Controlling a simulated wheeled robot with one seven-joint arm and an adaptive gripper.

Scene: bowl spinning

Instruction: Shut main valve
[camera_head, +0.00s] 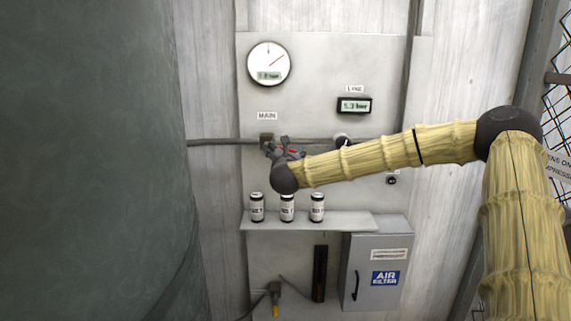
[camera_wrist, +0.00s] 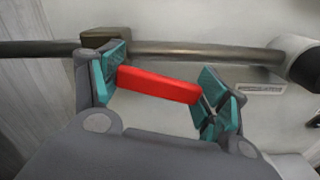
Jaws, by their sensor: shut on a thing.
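The main valve's square brownish body (camera_head: 266,139) sits on the pipe under the MAIN label, and it also shows in the wrist view (camera_wrist: 105,38). Its red lever handle (camera_wrist: 158,84) lies roughly along the pipe, its right end tilted slightly away from it. A little of the red handle (camera_head: 293,152) shows in the head view. My gripper (camera_wrist: 165,80) is shut on the handle, with teal pads at both its ends. In the head view my gripper (camera_head: 284,150) partly covers the valve.
A round gauge (camera_head: 268,63) and a LINE display (camera_head: 354,106) hang above. The regulator knob (camera_head: 342,139) is right of the valve. Several small cans, one here (camera_head: 257,207), stand on the shelf (camera_head: 350,220) below. An air filter box (camera_head: 375,272) is lower right.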

